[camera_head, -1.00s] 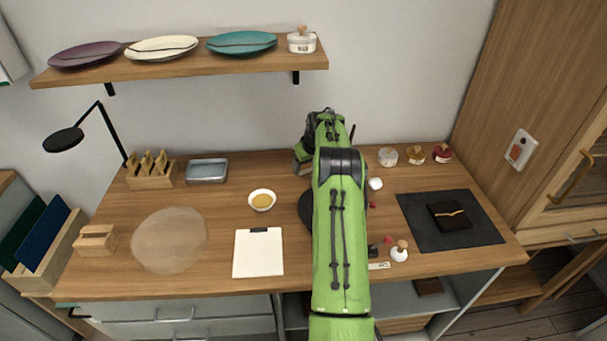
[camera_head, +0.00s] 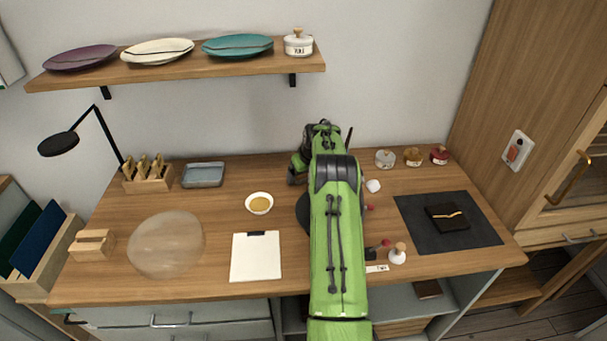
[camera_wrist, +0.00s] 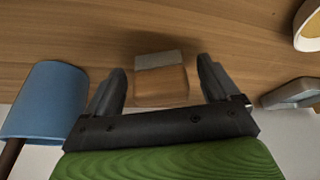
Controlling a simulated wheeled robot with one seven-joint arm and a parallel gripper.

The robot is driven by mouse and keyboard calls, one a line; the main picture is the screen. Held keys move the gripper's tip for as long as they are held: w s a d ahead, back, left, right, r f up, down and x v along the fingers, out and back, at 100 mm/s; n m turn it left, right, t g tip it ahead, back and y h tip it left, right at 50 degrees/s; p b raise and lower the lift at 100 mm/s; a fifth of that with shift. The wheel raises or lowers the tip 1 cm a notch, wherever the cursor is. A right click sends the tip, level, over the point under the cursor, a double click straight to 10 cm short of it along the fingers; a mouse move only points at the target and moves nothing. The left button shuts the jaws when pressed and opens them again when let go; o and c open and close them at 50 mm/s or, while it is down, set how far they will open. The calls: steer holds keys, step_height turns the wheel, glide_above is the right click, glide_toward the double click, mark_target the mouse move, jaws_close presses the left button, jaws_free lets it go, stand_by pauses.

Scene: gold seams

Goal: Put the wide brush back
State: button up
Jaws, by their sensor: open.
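In the wrist view my gripper (camera_wrist: 161,68) has its two dark fingers spread apart. A small block-like piece (camera_wrist: 161,82), wooden with a grey band along its upper side, shows between the fingers, with gaps on both sides. It may be the wide brush, but I cannot tell for sure. A blue cup-like container (camera_wrist: 48,98) with a dark stick at it is left of the fingers. In the head view my green arm covers my gripper and that piece; only a thin dark stick (camera_head: 349,138) shows behind the arm.
A bowl of gold (camera_head: 259,203) and a grey tray (camera_head: 203,175) stand left of my arm. A white clipboard (camera_head: 256,257) lies in front. Small jars (camera_head: 413,157) and a dark mat (camera_head: 417,232) are at the right. A shelf (camera_head: 180,72) with plates hangs above.

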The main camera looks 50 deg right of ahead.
steer(key=v, duration=1.2)
steer(key=s+a+r+n, duration=0.1)
steer(key=a+r, duration=0.4)
steer(key=a, duration=0.3)
steer(key=s+a+r, duration=0.1)
steer(key=a+r, duration=0.4)
steer(key=a, duration=0.3)
steer(key=s+a+r+n, duration=0.15)
steer(key=a+r, duration=0.25)
steer(key=a, duration=0.4)
steer(key=s+a+r+t, duration=0.1)
steer(key=s+a+r, duration=0.1)
steer(key=s+a, duration=0.9)
steer(key=s+a+f, duration=0.2)
steer(key=s, duration=0.3)
steer(key=s+a+f+n+y, duration=0.1)
steer(key=s+a+f, duration=0.1)
steer(key=s, duration=0.4)
steer(key=shift+s+a+f+p, duration=0.2)
steer(key=shift+s+a+p, duration=0.1)
steer(key=shift+a+p, duration=0.1)
